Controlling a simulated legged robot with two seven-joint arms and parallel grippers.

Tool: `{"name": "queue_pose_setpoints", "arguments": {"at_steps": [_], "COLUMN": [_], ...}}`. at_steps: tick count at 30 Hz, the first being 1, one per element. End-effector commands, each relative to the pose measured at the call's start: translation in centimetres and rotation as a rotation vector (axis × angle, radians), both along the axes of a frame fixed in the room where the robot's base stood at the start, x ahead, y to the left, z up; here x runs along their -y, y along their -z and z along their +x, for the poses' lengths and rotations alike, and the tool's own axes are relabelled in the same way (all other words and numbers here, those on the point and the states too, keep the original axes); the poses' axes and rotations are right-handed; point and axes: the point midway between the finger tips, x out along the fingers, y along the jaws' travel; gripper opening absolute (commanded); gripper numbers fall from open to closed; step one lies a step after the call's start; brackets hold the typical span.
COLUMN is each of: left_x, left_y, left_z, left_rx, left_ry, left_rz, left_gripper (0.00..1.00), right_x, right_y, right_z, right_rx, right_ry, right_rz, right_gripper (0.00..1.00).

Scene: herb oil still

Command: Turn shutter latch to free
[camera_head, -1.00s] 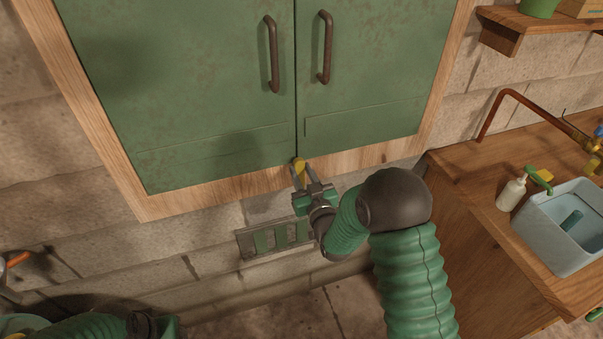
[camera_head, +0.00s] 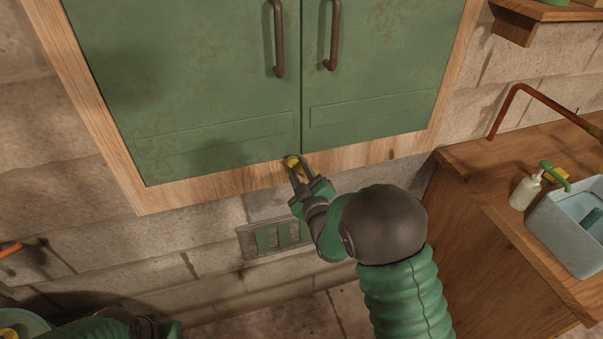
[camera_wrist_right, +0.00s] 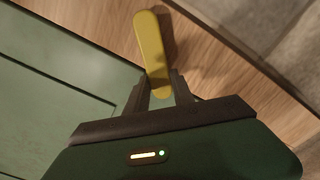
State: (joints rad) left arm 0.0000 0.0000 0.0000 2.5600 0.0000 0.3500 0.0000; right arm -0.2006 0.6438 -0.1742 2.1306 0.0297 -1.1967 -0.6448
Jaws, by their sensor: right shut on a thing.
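The yellow shutter latch (camera_head: 291,162) sits on the wooden frame at the bottom of the green shutters, by the seam between the two doors. My right gripper (camera_head: 297,168) is at the latch with its fingers shut on it. In the right wrist view the latch (camera_wrist_right: 152,50) is a long yellow bar, and my right gripper's fingers (camera_wrist_right: 160,90) hold its near end. The left shutter door (camera_head: 190,90) and the right shutter door (camera_head: 390,70) are closed. My left gripper cannot be made out; only part of its arm shows at the bottom left.
At the right, a wooden counter (camera_head: 480,160) holds a soap bottle (camera_head: 525,192) and a pale blue basin (camera_head: 565,235). A copper pipe (camera_head: 510,95) rises behind them.

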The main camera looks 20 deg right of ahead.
Motion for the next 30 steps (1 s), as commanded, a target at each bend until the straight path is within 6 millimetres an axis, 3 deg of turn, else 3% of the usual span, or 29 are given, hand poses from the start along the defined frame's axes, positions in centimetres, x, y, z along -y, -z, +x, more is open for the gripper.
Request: {"name": "queue_pose_setpoints", "arguments": {"at_steps": [1, 18, 30], "left_x": [0.0, 0.0, 0.0], "left_y": [0.6, 2.8, 3.3], "left_z": [0.0, 0.0, 0.0], "left_rx": [0.0, 0.0, 0.0], "left_ry": [0.0, 0.0, 0.0], "left_rz": [0.0, 0.0, 0.0], "left_gripper": [0.48, 0.48, 0.48], "right_x": [-0.3, -1.1, -1.2], "right_y": [0.8, 2.2, 2.9], "right_z": [-0.1, -0.2, -0.2], "right_rx": [-0.008, 0.007, 0.013], "right_ry": [-0.003, -0.007, -0.008], "right_rz": [-0.043, -0.569, -0.797], "right_gripper": [0.0, 0.0, 0.0]}}
